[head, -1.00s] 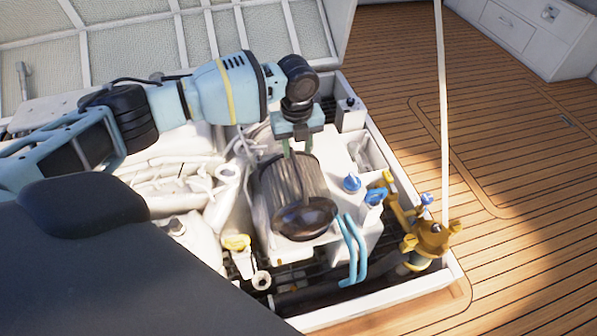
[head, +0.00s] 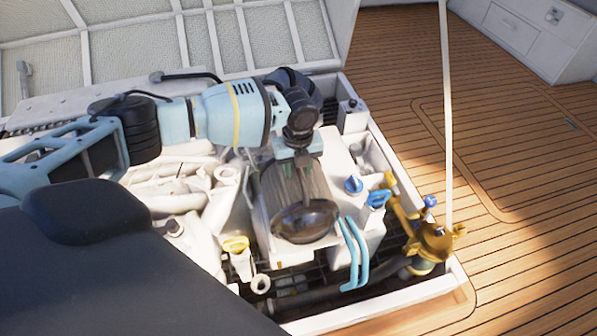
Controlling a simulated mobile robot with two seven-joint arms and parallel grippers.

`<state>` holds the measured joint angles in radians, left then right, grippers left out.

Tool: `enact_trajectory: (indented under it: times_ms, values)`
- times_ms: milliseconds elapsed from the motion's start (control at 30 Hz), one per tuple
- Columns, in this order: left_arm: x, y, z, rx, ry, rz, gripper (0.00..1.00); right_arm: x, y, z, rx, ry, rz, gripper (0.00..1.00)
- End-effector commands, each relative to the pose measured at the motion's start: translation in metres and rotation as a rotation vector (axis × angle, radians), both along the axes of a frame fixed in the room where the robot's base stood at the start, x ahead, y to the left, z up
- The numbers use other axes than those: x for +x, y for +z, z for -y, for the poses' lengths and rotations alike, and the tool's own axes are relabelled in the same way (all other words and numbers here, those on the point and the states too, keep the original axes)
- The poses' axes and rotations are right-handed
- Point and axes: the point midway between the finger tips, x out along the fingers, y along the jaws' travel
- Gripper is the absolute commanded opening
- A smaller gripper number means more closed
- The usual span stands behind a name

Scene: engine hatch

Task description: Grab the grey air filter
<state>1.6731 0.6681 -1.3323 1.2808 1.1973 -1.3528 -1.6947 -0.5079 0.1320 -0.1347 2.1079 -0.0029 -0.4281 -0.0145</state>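The grey air filter (head: 318,187) is a ribbed cylinder with a dark, glossy round end cap (head: 305,221) facing me. It sits on top of the white engine in the open hatch, in the middle of the head view. My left gripper (head: 296,172) points down at the filter's upper part, its two short fingers apart and overlapping the filter in the picture. I cannot tell whether the fingers touch it. The wrist hides the filter's far end. My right gripper is out of view.
Blue caps (head: 353,185), light-blue bent pipes (head: 356,255) and a brass-coloured fitting (head: 432,240) stand right of the filter. A yellow-topped cap (head: 235,244) is at lower left. A thin white pole (head: 445,110) rises at right. The wooden deck (head: 530,200) beyond is clear.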

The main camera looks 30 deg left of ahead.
Motion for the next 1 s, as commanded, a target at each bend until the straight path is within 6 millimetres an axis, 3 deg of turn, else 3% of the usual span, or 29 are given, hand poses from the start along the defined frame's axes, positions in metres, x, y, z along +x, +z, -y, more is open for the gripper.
enact_trajectory:
  times_ms: [67, 333, 1000]
  values:
    - [0.0002, 0.0005, 0.0002, -0.001, 0.0, 0.001, 0.36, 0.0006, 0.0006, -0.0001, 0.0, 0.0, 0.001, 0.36]
    - [0.0002, 0.0006, 0.0003, -0.001, 0.0, 0.001, 0.0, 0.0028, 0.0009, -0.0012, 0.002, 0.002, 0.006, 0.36]
    - [0.0, 0.0006, 0.0001, 0.0, 0.0, 0.0, 0.0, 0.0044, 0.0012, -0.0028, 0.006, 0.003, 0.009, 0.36]
